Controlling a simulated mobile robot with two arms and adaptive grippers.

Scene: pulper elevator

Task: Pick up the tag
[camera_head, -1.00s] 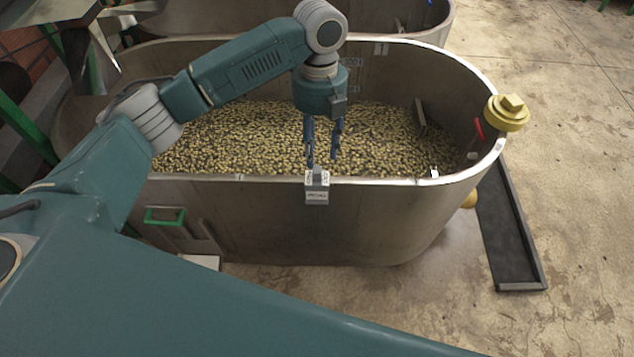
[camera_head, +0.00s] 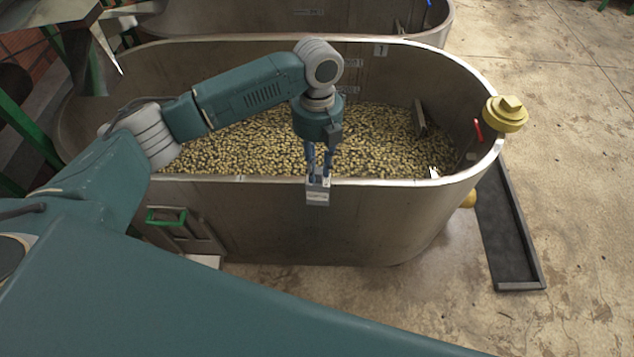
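The tag (camera_head: 318,197) is a small light grey block with a printed label on its front face. It sits at the near rim of the long metal tank (camera_head: 270,220), its face hanging over the outer wall. My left gripper (camera_head: 318,178) points straight down over the rim, with its dark blue fingers close together at the top of the tag. They appear shut on it, though the exact contact is too small to see clearly. My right gripper is not in view.
The tank holds many pale beans (camera_head: 240,145). A yellow cap (camera_head: 505,113) and a red handle (camera_head: 478,130) are at its right end. A green handle (camera_head: 166,217) is on the front wall. A dark floor channel (camera_head: 510,230) lies at right, with open floor beyond.

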